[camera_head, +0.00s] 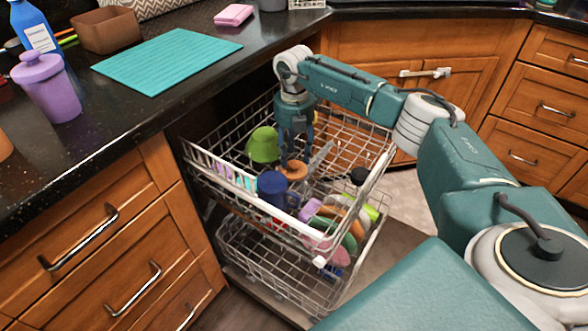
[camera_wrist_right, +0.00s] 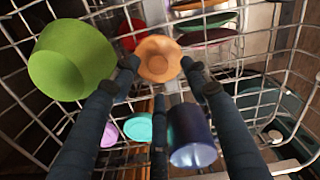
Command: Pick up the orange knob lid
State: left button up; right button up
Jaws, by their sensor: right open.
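The orange knob lid (camera_head: 295,172) is in the upper dishwasher rack (camera_head: 208,158), between a green cup and a dark blue mug. It also shows in the right wrist view (camera_wrist_right: 159,60), at the upper middle. My right gripper (camera_head: 294,160) points down into the rack, just over the lid. In the wrist view its dark fingers (camera_wrist_right: 160,78) are spread open, with two tips close to the lid's left and right sides. I cannot tell whether they touch it. My left gripper is not in view.
Rack wires surround the lid. Several colored dishes fill the lower rack (camera_head: 265,262). The dark countertop (camera_head: 95,110) runs along the left.

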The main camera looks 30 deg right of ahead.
aim_at(294, 165)
notch_tip(294, 165, down, 4)
jog(key=shift+r, duration=0.15)
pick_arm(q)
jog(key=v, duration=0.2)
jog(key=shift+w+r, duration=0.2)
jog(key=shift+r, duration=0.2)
pick_arm(e)
jog(key=c, duration=0.9)
jog(key=shift+r, duration=0.1)
